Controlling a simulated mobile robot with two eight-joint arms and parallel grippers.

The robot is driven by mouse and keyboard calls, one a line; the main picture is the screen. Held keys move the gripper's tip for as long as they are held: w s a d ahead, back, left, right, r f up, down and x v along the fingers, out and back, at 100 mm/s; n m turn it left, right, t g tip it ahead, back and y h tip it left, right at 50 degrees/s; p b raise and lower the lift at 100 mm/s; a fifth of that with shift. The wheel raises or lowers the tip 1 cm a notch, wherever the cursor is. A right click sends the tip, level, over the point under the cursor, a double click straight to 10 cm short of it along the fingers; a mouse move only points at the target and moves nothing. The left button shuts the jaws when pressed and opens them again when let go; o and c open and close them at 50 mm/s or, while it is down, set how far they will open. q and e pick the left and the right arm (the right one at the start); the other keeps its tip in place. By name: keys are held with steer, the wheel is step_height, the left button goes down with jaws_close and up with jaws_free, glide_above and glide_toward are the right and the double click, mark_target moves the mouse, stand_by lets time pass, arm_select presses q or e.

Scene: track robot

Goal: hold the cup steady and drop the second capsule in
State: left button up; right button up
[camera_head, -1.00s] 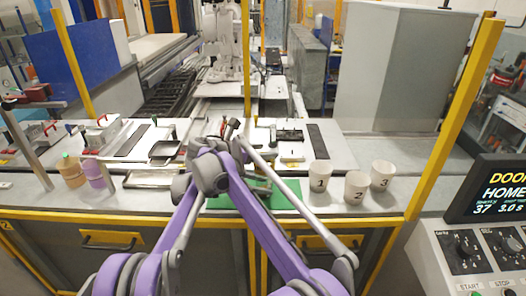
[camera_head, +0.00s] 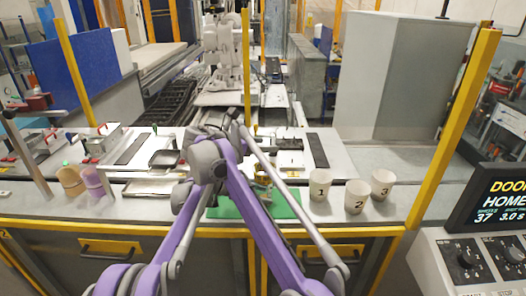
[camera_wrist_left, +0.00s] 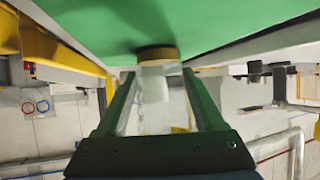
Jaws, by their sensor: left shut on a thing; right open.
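In the left wrist view, my left gripper (camera_wrist_left: 156,88) is shut on a clear cup (camera_wrist_left: 165,112) with a tan end piece (camera_wrist_left: 157,53) toward the green mat (camera_wrist_left: 90,22). A whitish shape shows inside the cup; I cannot tell what it is. In the head view my left gripper (camera_head: 262,186) is low over the green mat (camera_head: 235,209), mostly hidden behind my purple arm links. My right gripper (camera_head: 232,117) is above and beyond it, open, with its fingers hard to make out. I cannot make out a separate capsule.
White cups marked 1 (camera_head: 320,184), 2 (camera_head: 357,196) and 3 (camera_head: 382,184) stand right of the mat. A tan bottle (camera_head: 71,181) and a purple bottle (camera_head: 94,183) stand at the left. Metal trays (camera_head: 150,188) lie between. A yellow post (camera_head: 246,75) rises behind.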

stand_by(0.3)
arm_select(q)
steer(key=o, duration=1.6)
steer(key=shift+c, duration=0.2)
